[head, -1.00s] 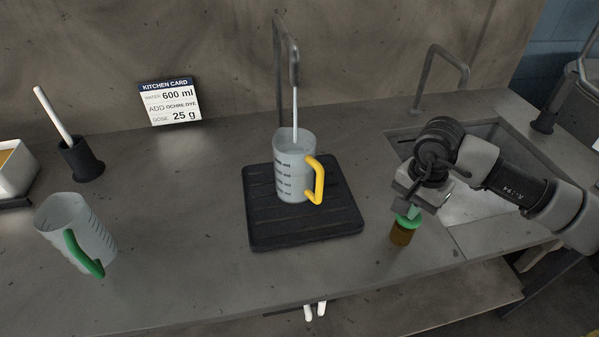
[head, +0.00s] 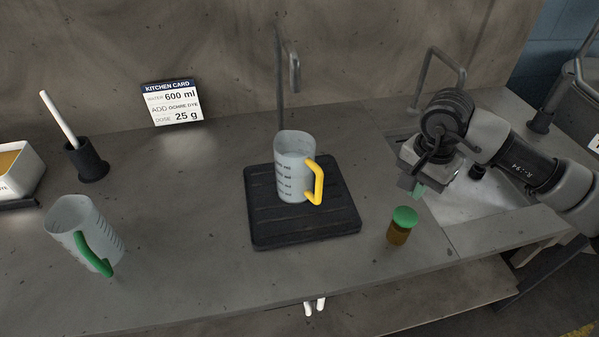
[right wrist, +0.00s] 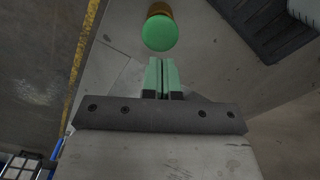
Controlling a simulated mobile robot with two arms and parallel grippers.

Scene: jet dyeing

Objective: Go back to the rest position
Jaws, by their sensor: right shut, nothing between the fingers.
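My right gripper (head: 418,189) is over the sink's left side in the head view, up and right of a small brown jar with a green lid (head: 403,226). Its green fingers are shut and empty, and they also show in the right wrist view (right wrist: 162,75). The jar (right wrist: 160,30) stands upright on the counter, apart from the fingertips. My left gripper is not in view.
A clear jug with a yellow handle (head: 291,180) stands on a black mat (head: 275,235) by a tap (head: 281,85). A green-handled jug (head: 75,225) stands left. A sink (head: 480,200) lies right. The counter between the left jug and mat is clear.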

